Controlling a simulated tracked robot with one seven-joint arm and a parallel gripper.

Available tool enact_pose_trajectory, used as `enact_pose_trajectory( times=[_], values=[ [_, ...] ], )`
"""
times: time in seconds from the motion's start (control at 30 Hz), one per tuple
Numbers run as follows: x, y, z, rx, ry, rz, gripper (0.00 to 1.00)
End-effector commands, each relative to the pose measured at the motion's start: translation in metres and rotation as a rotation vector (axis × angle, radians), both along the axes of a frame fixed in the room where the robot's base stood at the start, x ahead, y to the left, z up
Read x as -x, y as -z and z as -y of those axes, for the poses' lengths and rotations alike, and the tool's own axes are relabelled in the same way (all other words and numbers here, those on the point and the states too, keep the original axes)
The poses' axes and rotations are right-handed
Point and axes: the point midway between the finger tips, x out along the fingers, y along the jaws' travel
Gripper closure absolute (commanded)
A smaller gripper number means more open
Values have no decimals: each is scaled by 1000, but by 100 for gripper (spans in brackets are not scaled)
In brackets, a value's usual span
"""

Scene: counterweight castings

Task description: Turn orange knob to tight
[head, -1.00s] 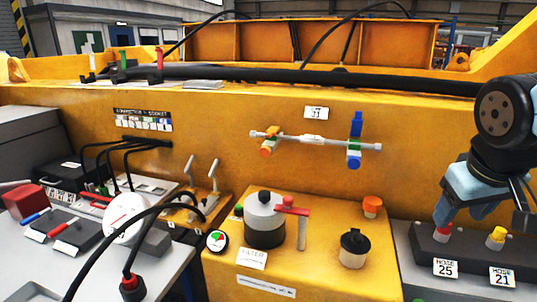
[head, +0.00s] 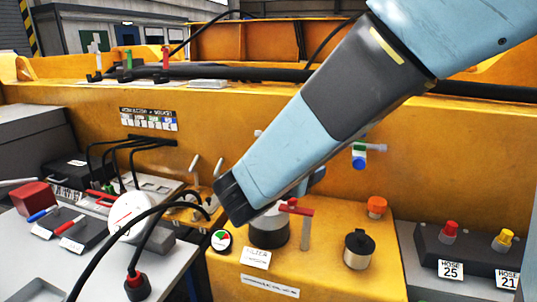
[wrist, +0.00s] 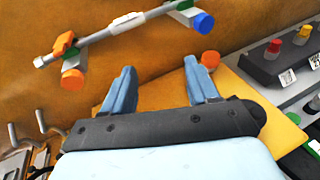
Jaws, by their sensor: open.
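In the wrist view, a grey pipe (wrist: 130,30) on the yellow wall carries a valve with a round orange knob (wrist: 73,80) and orange lever (wrist: 64,43) at left. A valve with a blue knob (wrist: 203,22) is at right. My gripper (wrist: 161,82) is open and empty, its blue fingers apart, below the pipe in the picture and right of the orange knob. A separate orange cap (wrist: 210,59) shows by the right finger; it stands on the yellow box in the head view (head: 376,205). My arm hides the orange pipe knob in the head view.
The yellow box (head: 330,270) below bears a filter canister with a red lever (head: 295,206) and a black-capped fitting (head: 357,248). Two wall-side levers (head: 207,170) and a white gauge (head: 127,217) with black hoses stand left. The hose block (head: 470,250) is right.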

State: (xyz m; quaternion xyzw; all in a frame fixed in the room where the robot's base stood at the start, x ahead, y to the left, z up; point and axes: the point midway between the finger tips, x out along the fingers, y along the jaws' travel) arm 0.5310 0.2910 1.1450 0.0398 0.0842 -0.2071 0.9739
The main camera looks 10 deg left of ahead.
Motion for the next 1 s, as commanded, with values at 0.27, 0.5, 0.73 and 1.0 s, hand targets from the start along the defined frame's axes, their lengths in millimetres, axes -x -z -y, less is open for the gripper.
enact_pose_trajectory(
  times=[0.27, 0.5, 0.73, 1.0],
  values=[
    [33, 14, -108, 245, -312, 96, 41],
    [31, 16, -123, 281, -356, 117, 41],
    [-4, 16, -119, 279, -353, 117, 41],
    [-52, 16, -116, 278, -353, 116, 41]
  ],
)
